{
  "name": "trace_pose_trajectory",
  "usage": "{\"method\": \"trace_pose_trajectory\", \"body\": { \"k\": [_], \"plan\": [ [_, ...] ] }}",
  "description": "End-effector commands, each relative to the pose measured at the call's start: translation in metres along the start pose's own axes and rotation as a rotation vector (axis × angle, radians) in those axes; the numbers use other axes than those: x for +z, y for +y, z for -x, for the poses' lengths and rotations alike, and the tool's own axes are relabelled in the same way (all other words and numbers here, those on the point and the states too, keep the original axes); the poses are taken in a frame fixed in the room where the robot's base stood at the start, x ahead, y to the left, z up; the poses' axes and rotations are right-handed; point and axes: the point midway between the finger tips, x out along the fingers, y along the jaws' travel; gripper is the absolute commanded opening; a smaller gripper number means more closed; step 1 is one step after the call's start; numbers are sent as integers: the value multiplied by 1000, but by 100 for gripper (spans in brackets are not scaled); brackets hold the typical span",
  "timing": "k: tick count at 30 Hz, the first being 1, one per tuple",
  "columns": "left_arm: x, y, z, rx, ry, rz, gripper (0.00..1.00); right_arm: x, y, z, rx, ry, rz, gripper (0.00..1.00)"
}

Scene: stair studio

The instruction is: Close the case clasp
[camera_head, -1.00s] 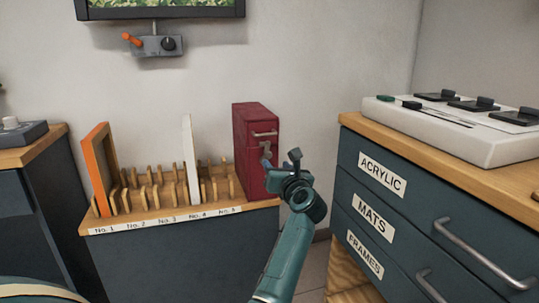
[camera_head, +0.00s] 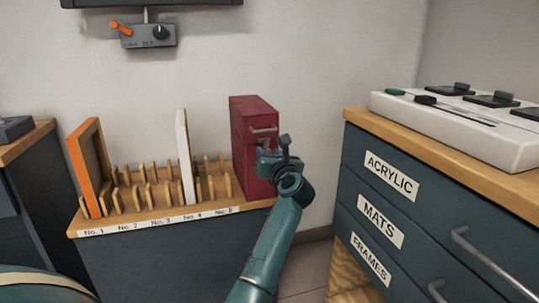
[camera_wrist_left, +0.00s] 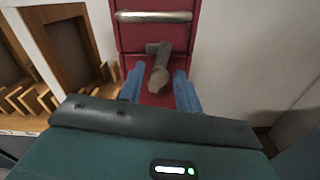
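The dark red case (camera_head: 250,118) stands upright at the right end of the wooden rack, with a metal handle (camera_head: 264,129) on its narrow front. In the left wrist view, the metal clasp (camera_wrist_left: 158,72) is on the case front below the handle (camera_wrist_left: 153,16). My left gripper (camera_head: 273,150) is at the case front, below the handle, and hides the clasp in the head view. Its blue fingertips (camera_wrist_left: 160,86) stand apart on either side of the clasp's lower part, with gaps showing. I cannot tell whether the clasp is latched. My right gripper is not in view.
The slotted rack (camera_head: 150,219) holds an orange frame (camera_head: 85,170) and a white panel (camera_head: 184,155) left of the case. A drawer cabinet (camera_head: 352,185) stands close on the right, with a white control console (camera_head: 440,118) on top. A wall box (camera_head: 148,36) hangs above.

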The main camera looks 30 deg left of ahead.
Motion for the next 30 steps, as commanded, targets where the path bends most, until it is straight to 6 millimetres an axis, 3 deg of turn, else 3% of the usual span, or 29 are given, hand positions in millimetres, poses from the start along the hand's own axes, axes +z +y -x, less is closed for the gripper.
{"method": "trace_pose_trajectory", "body": {
  "k": [12, 23, 30],
  "plan": [
    [0, 0, 0, 0, 0, 0, 0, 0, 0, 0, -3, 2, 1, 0],
    [-2, 6, 0, -1, 1, 215, 0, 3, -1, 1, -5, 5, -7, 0],
    [-1, 7, 0, 0, 0, 230, 0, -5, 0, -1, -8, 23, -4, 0]
  ]
}}
